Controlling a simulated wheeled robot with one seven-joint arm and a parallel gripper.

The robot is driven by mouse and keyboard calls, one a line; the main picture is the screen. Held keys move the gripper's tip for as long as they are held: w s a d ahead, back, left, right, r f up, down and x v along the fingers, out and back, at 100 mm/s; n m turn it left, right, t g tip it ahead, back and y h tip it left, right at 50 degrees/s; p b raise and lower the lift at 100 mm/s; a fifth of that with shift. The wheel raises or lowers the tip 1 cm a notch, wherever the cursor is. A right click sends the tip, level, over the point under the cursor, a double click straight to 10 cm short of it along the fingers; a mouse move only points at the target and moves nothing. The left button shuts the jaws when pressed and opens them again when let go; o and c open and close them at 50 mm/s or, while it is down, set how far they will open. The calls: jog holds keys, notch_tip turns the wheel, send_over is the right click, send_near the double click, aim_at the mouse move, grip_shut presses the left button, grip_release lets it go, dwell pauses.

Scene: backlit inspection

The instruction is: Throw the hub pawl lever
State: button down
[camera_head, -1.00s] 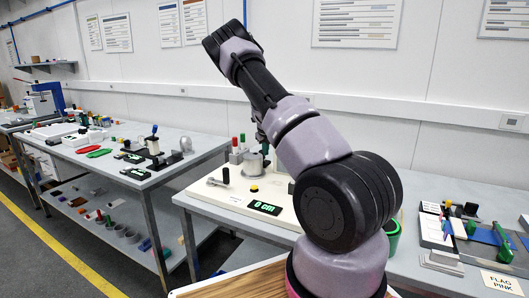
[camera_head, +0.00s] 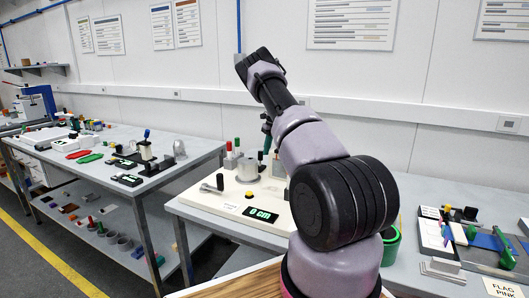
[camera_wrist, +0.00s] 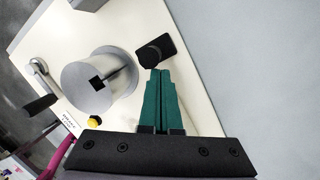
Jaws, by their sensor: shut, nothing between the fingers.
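A grey hub drum (camera_wrist: 113,92) with a dark square hole and slot stands on a cream board (camera_wrist: 120,28). Close to its right in the wrist view is a short black lever (camera_wrist: 157,50) with a rounded end, which I take for the pawl lever. My gripper (camera_wrist: 158,72) has green fingers, closed together and empty, with tips just below the lever in the picture. I cannot tell whether they touch it. In the head view the drum (camera_head: 247,172) is visible, and my gripper (camera_head: 267,146) is partly hidden behind my arm.
A crank with a black handle (camera_wrist: 40,106) and a yellow button (camera_wrist: 94,121) are on the board. A display (camera_head: 260,215) reads 0 cm. Red and green upright pieces (camera_head: 233,152) stand behind. Side tables hold other items. Bare grey surface (camera_wrist: 250,70) lies right of the board.

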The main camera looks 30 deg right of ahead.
jog(key=shift+w+d+f, duration=0.1)
jog(key=shift+w+d, duration=0.35)
dwell(0.4)
dwell(1.1)
jog(key=v, duration=1.2)
jog(key=s+a+f+n+t+h, duration=0.1)
jog(key=a+f+n+h, duration=0.1)
jog(key=a+n, duration=0.25)
jog(key=s+a+f+n+t+h, duration=0.1)
jog(key=s+a+n+h, duration=0.1)
jog(key=a+n, duration=0.25)
jog(key=x, duration=1)
jog(key=shift+w, duration=0.1)
